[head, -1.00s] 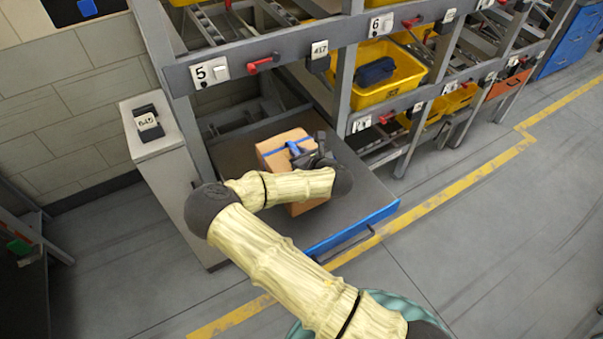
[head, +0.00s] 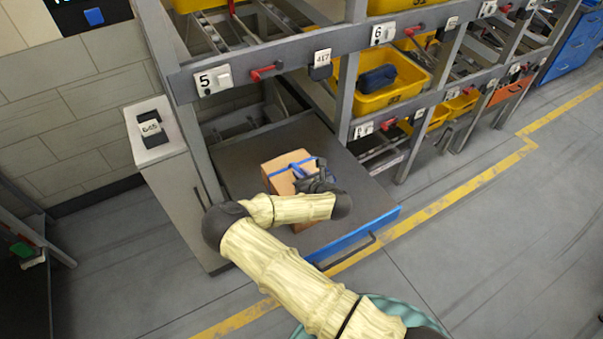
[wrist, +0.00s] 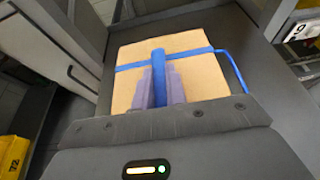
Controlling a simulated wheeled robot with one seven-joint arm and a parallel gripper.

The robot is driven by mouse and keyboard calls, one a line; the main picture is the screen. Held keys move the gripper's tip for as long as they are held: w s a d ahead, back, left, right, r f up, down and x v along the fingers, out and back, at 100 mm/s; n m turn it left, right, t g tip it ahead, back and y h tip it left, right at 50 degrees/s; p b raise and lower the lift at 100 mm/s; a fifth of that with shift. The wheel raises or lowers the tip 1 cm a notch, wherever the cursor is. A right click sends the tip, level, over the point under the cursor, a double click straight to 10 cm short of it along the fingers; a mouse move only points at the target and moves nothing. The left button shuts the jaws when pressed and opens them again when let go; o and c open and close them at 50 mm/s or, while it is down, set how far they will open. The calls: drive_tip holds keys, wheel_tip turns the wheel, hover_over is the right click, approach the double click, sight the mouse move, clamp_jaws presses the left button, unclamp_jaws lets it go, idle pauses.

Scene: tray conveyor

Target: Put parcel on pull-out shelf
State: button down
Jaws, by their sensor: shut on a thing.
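The parcel (head: 283,167) is a tan cardboard box with blue strapping and a blue handle on top. It is over the dark grey pull-out shelf (head: 355,188), which is drawn out below bay 5 and has a blue front edge. I cannot tell whether the parcel's underside touches the shelf. My gripper (head: 306,176) is above the parcel, partly hidden by my arm. In the wrist view the parcel (wrist: 195,80) fills the middle, and my gripper's fingers (wrist: 158,88) are shut on its blue handle, one on each side.
A rack post (head: 345,95) stands at the shelf's back right, and a grey cabinet (head: 165,180) at its left. Yellow bins (head: 395,92) sit in the rack to the right. Bare shelf shows around the parcel. The floor in front is clear.

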drive_tip(key=shift+s+a, duration=0.15)
drive_tip(key=shift+s, duration=0.05)
drive_tip(key=c, duration=1.4)
unclamp_jaws()
drive_tip(key=shift+c, duration=0.2)
drive_tip(key=shift+w, duration=0.1)
drive_tip(key=shift+d, duration=0.2)
drive_tip(key=b+v, duration=0.1)
drive_tip(key=v, duration=1.1)
drive_tip(key=shift+b, duration=0.4)
drive_tip(key=shift+a, duration=0.1)
